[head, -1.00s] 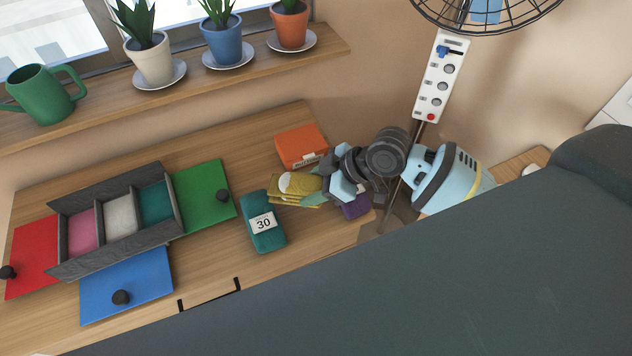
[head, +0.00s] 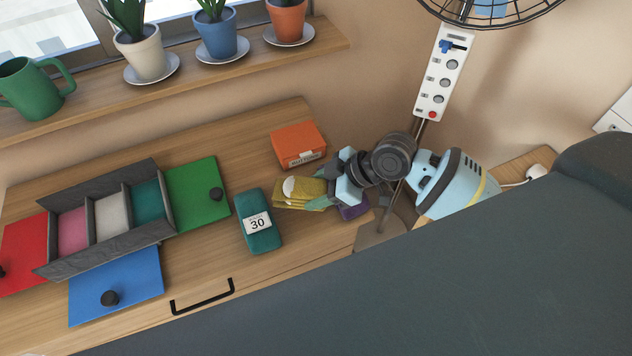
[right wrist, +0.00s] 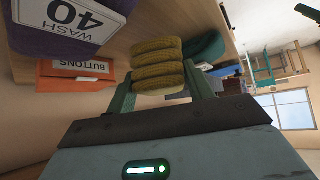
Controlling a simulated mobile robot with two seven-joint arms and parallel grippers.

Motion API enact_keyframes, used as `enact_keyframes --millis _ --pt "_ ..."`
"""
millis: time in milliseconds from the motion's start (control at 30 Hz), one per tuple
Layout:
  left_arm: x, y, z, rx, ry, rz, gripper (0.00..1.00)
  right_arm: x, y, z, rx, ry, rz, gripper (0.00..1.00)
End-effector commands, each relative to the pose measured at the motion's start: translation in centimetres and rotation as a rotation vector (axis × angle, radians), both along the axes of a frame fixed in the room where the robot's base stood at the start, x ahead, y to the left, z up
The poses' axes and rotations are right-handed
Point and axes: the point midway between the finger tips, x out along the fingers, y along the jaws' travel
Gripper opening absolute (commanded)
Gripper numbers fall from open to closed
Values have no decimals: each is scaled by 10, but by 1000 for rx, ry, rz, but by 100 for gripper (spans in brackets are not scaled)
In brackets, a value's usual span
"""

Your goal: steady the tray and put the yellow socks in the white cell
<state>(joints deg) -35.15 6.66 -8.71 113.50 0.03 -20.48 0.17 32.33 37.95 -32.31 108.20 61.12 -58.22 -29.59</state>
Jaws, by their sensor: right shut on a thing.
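The yellow socks (head: 297,193), a folded striped bundle, are between the green fingers of my right gripper (head: 323,190), at the right end of the wooden top. The right wrist view shows the gripper (right wrist: 160,82) shut on the socks (right wrist: 158,62), with a finger at each side. I cannot tell whether the socks touch the wood. The grey tray (head: 105,251) lies at the left, with a pink cell (head: 73,229), the white cell (head: 112,213) in the middle and a teal cell (head: 148,203). The white cell looks empty.
A teal packet (head: 257,238) marked 30 lies between tray and socks. An orange box (head: 298,142) is behind, a purple item (head: 352,211) beside the gripper. Red (head: 25,250), green (head: 190,190) and blue (head: 130,275) knobbed panels adjoin the tray. A fan (head: 455,185) stands right.

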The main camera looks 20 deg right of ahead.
Motion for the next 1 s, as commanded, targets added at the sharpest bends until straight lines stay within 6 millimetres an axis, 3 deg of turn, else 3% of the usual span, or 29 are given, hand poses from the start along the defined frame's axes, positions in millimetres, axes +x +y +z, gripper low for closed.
enact_keyframes --millis 33,300,733,767,933,1000 --pt "-6 0 -8 0 17 0 78 -2 0 -12 1 9 0 30" --pt "-18 -1 -28 -2 52 0 78 -1 0 -36 2 7 0 30" --pt "-10 -4 -27 -8 37 4 78 0 0 -40 2 -1 0 30" --pt "-10 -4 -27 -8 37 4 78 0 0 -40 2 -1 0 55" --pt "-11 -4 -28 -8 40 3 78 0 0 -40 1 0 0 77" --pt "-11 -4 -29 -8 42 3 78 0 0 -40 1 0 -1 78"
